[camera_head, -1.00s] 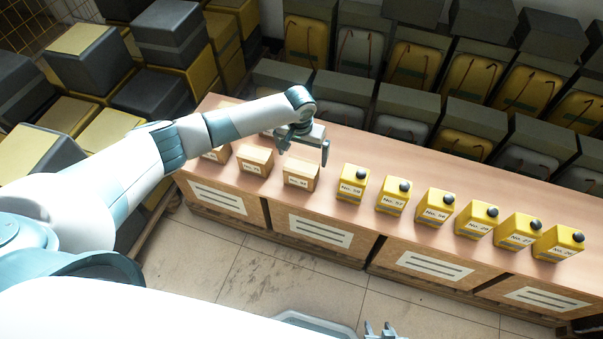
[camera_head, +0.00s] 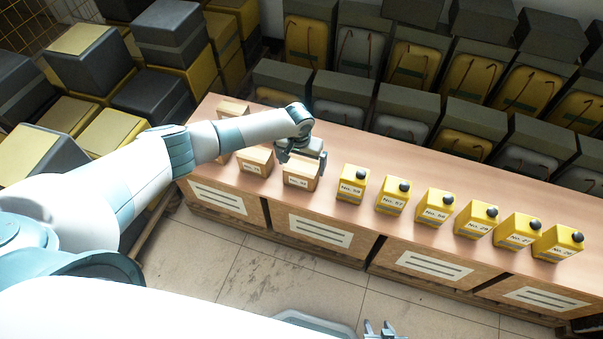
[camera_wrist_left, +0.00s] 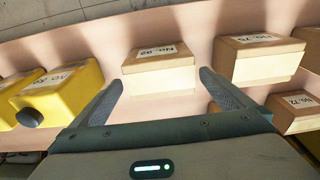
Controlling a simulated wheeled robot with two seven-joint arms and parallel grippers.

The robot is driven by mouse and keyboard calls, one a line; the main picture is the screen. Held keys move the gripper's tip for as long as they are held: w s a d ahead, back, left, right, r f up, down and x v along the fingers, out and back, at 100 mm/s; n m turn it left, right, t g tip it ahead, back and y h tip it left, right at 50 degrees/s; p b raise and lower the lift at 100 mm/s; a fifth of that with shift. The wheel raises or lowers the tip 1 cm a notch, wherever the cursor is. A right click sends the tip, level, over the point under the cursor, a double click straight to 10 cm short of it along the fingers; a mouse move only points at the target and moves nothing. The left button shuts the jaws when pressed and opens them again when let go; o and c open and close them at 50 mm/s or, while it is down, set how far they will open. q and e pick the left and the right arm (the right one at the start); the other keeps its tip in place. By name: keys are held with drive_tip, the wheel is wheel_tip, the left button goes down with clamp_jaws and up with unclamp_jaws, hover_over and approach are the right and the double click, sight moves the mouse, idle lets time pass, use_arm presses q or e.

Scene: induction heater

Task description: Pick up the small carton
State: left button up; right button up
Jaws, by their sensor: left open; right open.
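Several small brown cartons with white number labels stand at the left end of the long table. The carton (camera_head: 299,181) nearest the yellow containers lies just below my left gripper (camera_head: 301,160) in the head view. In the left wrist view this carton (camera_wrist_left: 159,72) sits ahead of and between the fingertips of my open left gripper (camera_wrist_left: 174,85), with no contact visible. A second carton (camera_head: 254,162) stands beside it; it also shows in the left wrist view (camera_wrist_left: 259,58). My right gripper (camera_head: 381,328) is open and empty at the bottom edge of the head view, over the floor.
A row of yellow containers (camera_head: 436,206) stands on the table (camera_head: 420,168) to the right of the cartons. Stacked dark and yellow cases (camera_head: 405,110) line the area behind it.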

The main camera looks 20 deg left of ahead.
use_arm(q)
drive_tip(key=shift+f, duration=0.25)
drive_tip(key=shift+w+r, duration=0.1)
drive_tip(key=c, duration=1.6)
drive_tip(key=shift+c, duration=0.2)
wheel_tip(320, 180, up, 10)
